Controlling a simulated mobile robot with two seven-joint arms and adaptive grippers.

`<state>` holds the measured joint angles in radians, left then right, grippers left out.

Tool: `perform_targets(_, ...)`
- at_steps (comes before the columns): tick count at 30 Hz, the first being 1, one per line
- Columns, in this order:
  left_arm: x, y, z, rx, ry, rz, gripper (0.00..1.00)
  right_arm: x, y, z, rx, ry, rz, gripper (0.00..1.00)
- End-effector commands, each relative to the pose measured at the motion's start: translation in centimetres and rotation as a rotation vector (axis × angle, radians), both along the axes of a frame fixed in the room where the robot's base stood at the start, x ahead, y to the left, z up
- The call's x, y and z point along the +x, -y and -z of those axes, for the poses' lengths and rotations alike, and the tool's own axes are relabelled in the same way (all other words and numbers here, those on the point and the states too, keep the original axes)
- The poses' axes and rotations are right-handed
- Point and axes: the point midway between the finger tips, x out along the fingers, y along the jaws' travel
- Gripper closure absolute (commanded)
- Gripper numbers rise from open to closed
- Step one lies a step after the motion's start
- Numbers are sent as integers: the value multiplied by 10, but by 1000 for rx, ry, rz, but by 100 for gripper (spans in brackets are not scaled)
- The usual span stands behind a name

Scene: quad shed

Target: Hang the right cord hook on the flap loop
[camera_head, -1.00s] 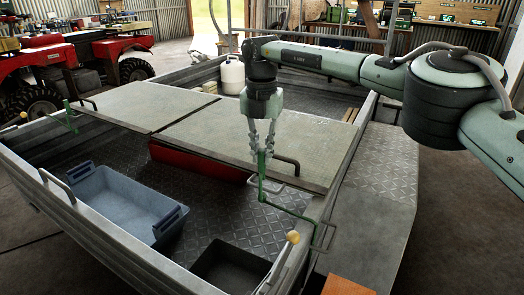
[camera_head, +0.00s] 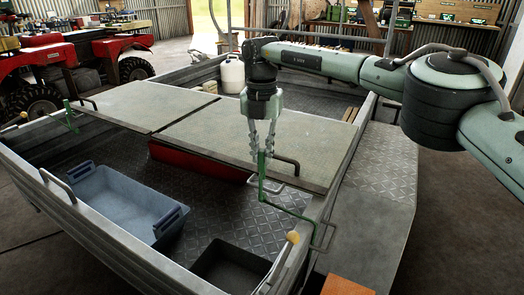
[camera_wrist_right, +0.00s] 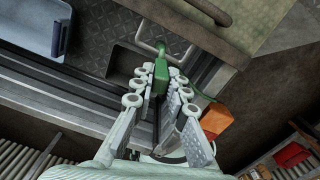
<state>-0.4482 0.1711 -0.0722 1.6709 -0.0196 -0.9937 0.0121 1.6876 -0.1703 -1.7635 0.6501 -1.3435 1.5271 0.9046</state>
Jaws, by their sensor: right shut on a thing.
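My right gripper (camera_head: 264,150) is shut on the green right cord hook (camera_head: 262,172), which hangs below the fingers. In the right wrist view the fingers (camera_wrist_right: 160,72) close around the green hook (camera_wrist_right: 161,82). A green cord (camera_head: 288,210) runs from the hook to the boat's near right side. The dark flap loop (camera_head: 284,162) stands at the right edge of the grey flap (camera_head: 255,135), just right of the hook. The hook appears beside the loop; whether they touch I cannot tell. My left gripper is out of view.
A second green hook (camera_head: 69,118) is by the dark loop (camera_head: 91,102) at the left. A blue tub (camera_head: 120,205) and a black tray (camera_head: 228,266) sit on the boat floor. A yellow-knobbed lever (camera_head: 293,237) and a metal side handle (camera_head: 323,238) are near the cord.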

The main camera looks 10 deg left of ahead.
Motion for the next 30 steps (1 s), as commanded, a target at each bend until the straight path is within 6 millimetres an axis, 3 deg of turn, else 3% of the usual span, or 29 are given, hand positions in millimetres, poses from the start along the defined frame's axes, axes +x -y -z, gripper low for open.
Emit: perform_targets(30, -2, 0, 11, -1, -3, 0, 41, 0, 0, 19, 0, 0, 0, 100)
